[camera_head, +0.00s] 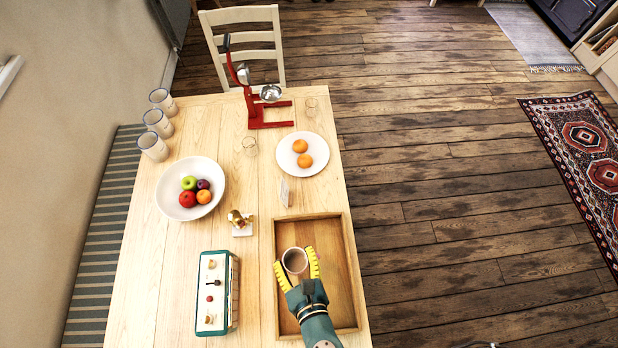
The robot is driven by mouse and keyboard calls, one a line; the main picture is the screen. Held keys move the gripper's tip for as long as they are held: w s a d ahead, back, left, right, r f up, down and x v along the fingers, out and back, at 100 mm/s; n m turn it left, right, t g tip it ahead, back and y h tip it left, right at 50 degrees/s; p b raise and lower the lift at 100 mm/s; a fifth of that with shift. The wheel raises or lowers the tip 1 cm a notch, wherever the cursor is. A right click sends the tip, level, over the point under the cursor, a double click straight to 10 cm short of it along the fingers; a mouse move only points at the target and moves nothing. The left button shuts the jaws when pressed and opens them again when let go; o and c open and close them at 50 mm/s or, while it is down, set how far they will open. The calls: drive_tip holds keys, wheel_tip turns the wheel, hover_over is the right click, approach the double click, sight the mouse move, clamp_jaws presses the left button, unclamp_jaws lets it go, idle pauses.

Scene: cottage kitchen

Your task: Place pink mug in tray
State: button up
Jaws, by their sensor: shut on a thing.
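A mug (296,261) with a pinkish-brown inside stands between the yellow fingers of my gripper (297,263). The gripper is shut on it, one finger on each side. Mug and gripper are over the wooden tray (345,270) at the near right of the table. I cannot tell from this view whether the mug's base touches the tray floor. The mug looks about upright, with its opening facing up. My forearm hides the near part of the tray.
A green radio (216,292) stands left of the tray. A fruit bowl (166,196), a small figurine (238,219), a plate with oranges (284,157), a red juicer press (254,112), glasses (250,146) and several cups (153,146) stand farther back. The tray's far and right parts are bare.

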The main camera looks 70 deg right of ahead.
drive_tip(key=shift+m+g+h, duration=0.6)
drive_tip(key=shift+m+g, duration=0.2)
drive_tip(key=shift+m, duration=0.1)
drive_tip(key=s+f+b, duration=0.1)
drive_tip(key=f+b, duration=0.2)
drive_tip(key=f, duration=0.2)
drive_tip(key=s+d+f+b, duration=0.1)
drive_tip(key=s+f+b, duration=0.1)
drive_tip(key=f+b, duration=0.2)
drive_tip(key=s+f+b, duration=0.1)
drive_tip(key=f+b, duration=0.2)
drive_tip(key=f, duration=0.4)
drive_tip(key=shift+s+d+f, duration=0.15)
drive_tip(key=shift+f, duration=0.15)
drive_tip(key=shift+f+b, duration=0.15)
drive_tip(key=shift+b, duration=0.15)
drive_tip(key=o, duration=1.2)
